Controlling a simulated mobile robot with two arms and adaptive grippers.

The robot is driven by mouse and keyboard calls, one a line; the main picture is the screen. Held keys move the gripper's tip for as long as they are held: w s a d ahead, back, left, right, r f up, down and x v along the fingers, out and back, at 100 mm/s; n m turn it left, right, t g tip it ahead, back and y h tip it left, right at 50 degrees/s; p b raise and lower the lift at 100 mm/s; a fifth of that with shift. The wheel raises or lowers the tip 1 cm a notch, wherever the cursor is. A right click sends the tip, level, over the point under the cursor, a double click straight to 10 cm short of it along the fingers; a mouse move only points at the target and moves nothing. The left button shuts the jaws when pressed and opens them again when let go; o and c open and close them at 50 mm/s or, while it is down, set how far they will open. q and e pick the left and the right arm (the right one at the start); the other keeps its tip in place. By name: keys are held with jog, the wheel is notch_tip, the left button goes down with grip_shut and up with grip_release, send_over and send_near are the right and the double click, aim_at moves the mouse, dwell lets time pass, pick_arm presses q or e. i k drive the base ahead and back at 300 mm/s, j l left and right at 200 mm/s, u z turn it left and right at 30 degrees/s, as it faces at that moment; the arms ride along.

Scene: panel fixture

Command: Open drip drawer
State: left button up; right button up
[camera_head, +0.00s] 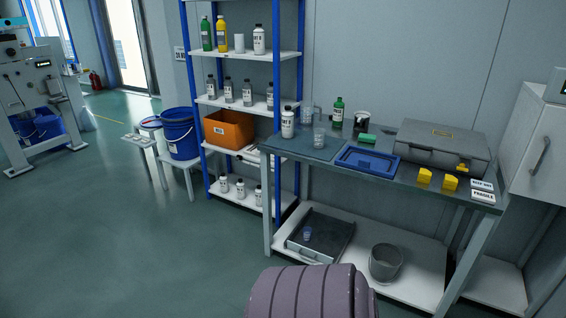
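I cannot tell for sure which thing is the drip drawer. A dark, shallow, tray-like unit (336,232) sits on the lower shelf of the workbench, with a small bluish cup (307,233) on it. A white cabinet (525,130) with a grey handle (540,156) stands at the right edge, and its front looks shut. A white machine (35,80) stands at the far left, partly cut off by the frame. Neither of my grippers is in view.
The workbench holds a blue tray (342,166), a grey case (410,142), yellow blocks (450,183) and bottles. A grey bin (386,262) stands on its lower shelf. Left of it are a shelf rack with an orange bin (228,130) and a blue bucket (178,134). The floor at left is clear.

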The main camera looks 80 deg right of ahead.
aim_at(328, 235)
jog(key=z, duration=2.75)
